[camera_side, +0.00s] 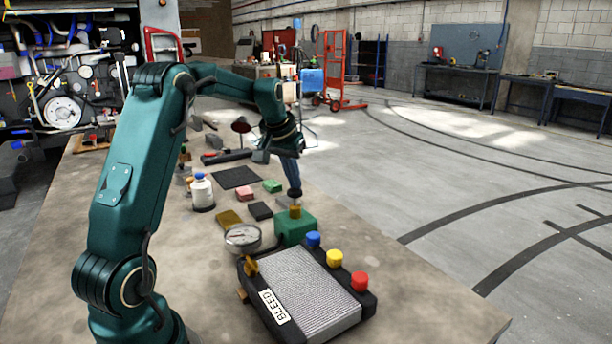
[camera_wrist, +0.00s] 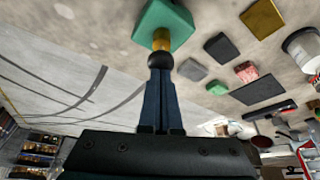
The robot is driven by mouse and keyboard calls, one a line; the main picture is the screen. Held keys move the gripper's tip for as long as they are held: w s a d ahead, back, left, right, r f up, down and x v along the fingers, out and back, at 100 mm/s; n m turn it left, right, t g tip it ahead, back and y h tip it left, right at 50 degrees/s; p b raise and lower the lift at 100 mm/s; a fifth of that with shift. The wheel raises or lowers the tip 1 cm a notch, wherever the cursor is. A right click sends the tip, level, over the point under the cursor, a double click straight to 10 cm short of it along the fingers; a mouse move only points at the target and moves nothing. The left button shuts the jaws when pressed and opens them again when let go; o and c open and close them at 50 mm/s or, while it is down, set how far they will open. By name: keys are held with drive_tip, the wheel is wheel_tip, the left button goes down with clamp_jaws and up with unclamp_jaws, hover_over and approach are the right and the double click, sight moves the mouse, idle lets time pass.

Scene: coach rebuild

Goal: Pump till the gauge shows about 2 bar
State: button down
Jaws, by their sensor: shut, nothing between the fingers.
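My gripper (camera_side: 292,180) points down over the green pump block (camera_side: 296,227), its shut fingertips at the dark knob (camera_side: 294,193) on top of the brass plunger (camera_side: 295,210). In the wrist view the shut fingers (camera_wrist: 160,72) end at the dark knob (camera_wrist: 161,60), with the brass stem and green block (camera_wrist: 163,24) beyond. They look touching or nearly so. The round gauge (camera_side: 242,237) has a white face and stands left of the block; its needle is too small to read. A grey ribbed panel (camera_side: 303,292) in a dark frame carries a BLEED label (camera_side: 274,307).
Blue (camera_side: 313,239), yellow (camera_side: 334,258) and red (camera_side: 360,281) caps line the panel's right edge. A white bottle (camera_side: 202,190), a dark mat (camera_side: 235,177) and several small coloured blocks lie farther back. The bench (camera_side: 420,300) is bare at front right.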

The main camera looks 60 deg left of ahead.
drive_tip(key=shift+r, duration=0.1)
idle(0.6)
drive_tip(key=shift+r, duration=0.9)
drive_tip(key=shift+f, duration=0.1)
drive_tip(key=shift+f, duration=1.95)
drive_tip(key=shift+r, duration=0.9)
drive_tip(key=shift+r, duration=1.1)
